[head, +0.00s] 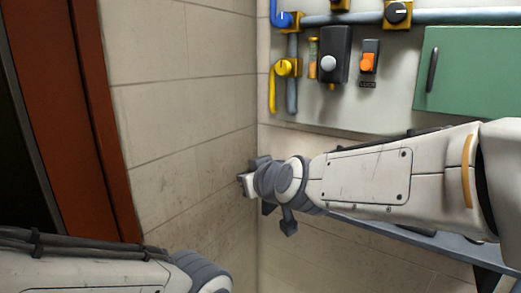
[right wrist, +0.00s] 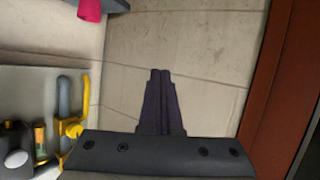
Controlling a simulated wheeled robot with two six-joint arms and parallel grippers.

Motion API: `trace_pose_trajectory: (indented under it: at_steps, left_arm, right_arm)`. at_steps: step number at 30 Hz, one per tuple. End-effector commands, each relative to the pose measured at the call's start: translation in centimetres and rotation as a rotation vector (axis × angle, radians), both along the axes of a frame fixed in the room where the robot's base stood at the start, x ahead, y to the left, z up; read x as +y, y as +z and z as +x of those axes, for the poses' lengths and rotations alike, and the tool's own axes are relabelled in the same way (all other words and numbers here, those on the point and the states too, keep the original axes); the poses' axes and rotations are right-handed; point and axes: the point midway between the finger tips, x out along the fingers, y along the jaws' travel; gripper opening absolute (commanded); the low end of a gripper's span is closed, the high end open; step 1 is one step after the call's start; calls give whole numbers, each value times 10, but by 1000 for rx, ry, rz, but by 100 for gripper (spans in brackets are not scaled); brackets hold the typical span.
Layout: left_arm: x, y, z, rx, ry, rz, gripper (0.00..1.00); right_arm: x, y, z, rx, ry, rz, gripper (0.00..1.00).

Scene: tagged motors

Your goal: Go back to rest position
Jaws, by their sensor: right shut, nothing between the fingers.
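My right arm comes in from the right in the head view and reaches left across the corner of the room. Its gripper (head: 246,185) is in front of the tiled wall, below and left of the wall panel. In the right wrist view the two dark fingers of this gripper (right wrist: 159,76) lie together, shut with nothing between them. My left arm shows at the bottom left of the head view; its gripper is out of the frame.
The pale panel (head: 350,108) carries a yellow valve (head: 285,68), a blue valve (head: 284,20), a dark box with a round knob (head: 334,56), an orange switch (head: 368,62) and a green cabinet (head: 475,70). A red-brown door frame (head: 100,120) stands left. The tiled wall (head: 185,90) is bare.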

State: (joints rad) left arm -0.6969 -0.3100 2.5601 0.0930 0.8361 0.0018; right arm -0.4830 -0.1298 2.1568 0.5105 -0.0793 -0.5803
Motion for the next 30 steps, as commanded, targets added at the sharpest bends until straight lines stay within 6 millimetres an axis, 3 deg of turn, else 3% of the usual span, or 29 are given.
trace_pose_trajectory:
  at_steps: [1, 4, 9, 12, 15, 21, 30]
  left_arm:
    - [0, -4, 0, 0, 0, 0, 50]
    - [0, -9, 0, 0, 0, 0, 50]
    - [0, -15, 0, 0, -1, 0, 50]
    - [0, -18, 0, 0, -1, 0, 50]
    - [0, -20, 0, 0, -1, 0, 50]
    - [0, -21, 0, 0, -1, 0, 50]
    - [0, -21, 0, 0, -1, 0, 50]
  right_arm:
    - [10, -31, -26, 101, 57, -20, 0]
    - [17, -86, -80, 310, 138, -72, 0]
    - [-4, -165, -177, 658, 200, -217, 0]
    - [-29, -196, -225, 822, 194, -316, 0]
    - [-53, -215, -260, 937, 174, -401, 0]
    - [-77, -226, -288, 1032, 141, -482, 0]
    - [-77, -226, -288, 1035, 140, -483, 0]
